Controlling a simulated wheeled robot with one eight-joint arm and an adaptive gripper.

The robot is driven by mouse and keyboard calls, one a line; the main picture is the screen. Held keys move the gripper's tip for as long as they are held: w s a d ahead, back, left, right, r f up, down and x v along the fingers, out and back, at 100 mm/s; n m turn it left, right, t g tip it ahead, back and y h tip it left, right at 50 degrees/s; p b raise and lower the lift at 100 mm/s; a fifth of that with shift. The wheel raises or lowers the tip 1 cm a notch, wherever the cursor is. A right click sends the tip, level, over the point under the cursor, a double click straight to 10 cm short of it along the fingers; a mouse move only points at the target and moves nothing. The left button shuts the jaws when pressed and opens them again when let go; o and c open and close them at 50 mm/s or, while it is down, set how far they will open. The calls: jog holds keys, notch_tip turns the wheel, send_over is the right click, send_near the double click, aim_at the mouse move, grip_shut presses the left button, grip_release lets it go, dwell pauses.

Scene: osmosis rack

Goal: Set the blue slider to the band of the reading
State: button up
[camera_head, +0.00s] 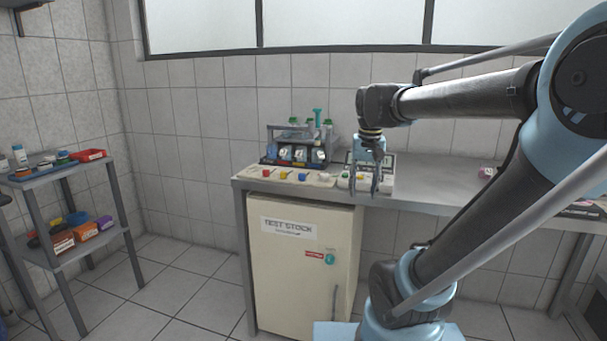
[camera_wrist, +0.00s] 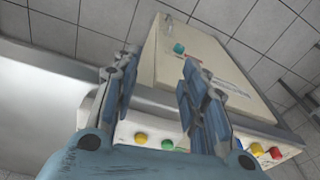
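A row of coloured knobs runs along the pale panel on the bench's front edge. A blue knob (camera_head: 302,176) stands right of a yellow knob (camera_head: 283,175) and a red knob (camera_head: 266,173); its setting is too small to read. A dark rack with several round gauges (camera_head: 302,154) stands behind; I cannot read them. My gripper (camera_head: 366,190) points down at the panel's right part, right of the blue knob, fingers apart with nothing between them.
A cream cabinet (camera_head: 290,270) stands under the bench. The bench top (camera_head: 440,172) is mostly clear on the right. A grey shelf (camera_head: 80,250) with small boxes and bottles stands at the left.

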jog(key=w+a+r+m, duration=0.1)
jog(key=w+a+r, duration=0.8)
jog(key=w+r, duration=0.1)
notch_tip(320, 180, up, 5)
jog(key=m+g, duration=0.1)
send_over(302, 174)
jog(key=f, duration=1.7)
jog(key=shift+w, duration=0.2)
grip_shut()
